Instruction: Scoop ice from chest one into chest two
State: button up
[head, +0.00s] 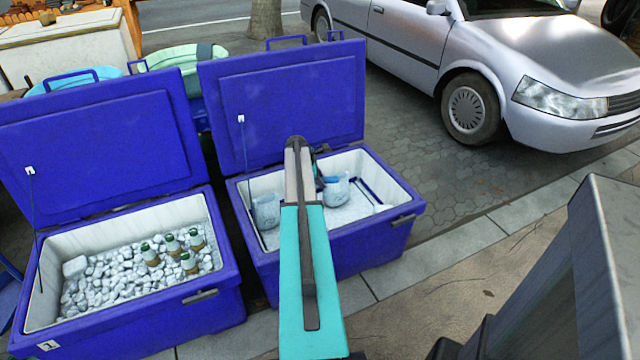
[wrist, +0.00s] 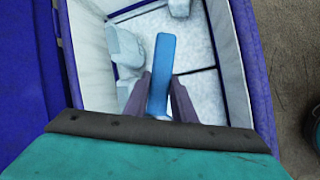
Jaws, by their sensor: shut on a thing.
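Chest one (head: 225,258), a blue cooler with a "1" label, stands open at the left in the head view. It holds lumpy ice (head: 110,275) and several bottles (head: 172,243). Chest two (head: 345,258) is the open blue cooler to its right, with a white floor; its rim also shows in the wrist view (wrist: 252,60). My gripper (wrist: 159,88) is over chest two, shut on a blue handle, apparently the scoop (wrist: 160,60). The scoop's far end is hidden, and I cannot tell whether it holds ice. My arm hides much of the gripper in the head view.
Two pale translucent containers (head: 266,212) (head: 336,188) stand inside chest two, with a thin blue bar (head: 372,192) nearby. Both lids (head: 285,95) (head: 100,140) stand raised behind. A silver car (head: 520,75) is parked behind right. Paving right of chest two is clear.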

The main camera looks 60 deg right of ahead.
jog(key=shift+s+a+m+t+h+b, duration=0.25)
jog(key=shift+t+h+b, duration=0.55)
jog(key=shift+b, duration=2.8)
jog(key=shift+s+a+m+t+h+b, duration=0.1)
jog(key=shift+a+m+t+h+b, duration=0.25)
jog(key=shift+h+b, duration=2.05)
jog(key=a+t+b, duration=0.1)
jog(key=b, duration=1)
jog(key=shift+s+m+t+b, duration=0.3)
jog(key=shift+s+m+t, duration=0.05)
jog(key=shift+m, duration=0.05)
jog(key=h+b, duration=0.1)
jog(key=b, duration=0.6)
jog(key=a+t+h+b, duration=0.1)
jog(key=h+b, duration=0.1)
jog(key=b, duration=0.5)
jog(key=shift+s+m, duration=0.4)
jog(key=shift+s+a+h+b, duration=0.2)
jog(key=shift+h+b, duration=0.4)
jog(key=shift+h, duration=0.2)
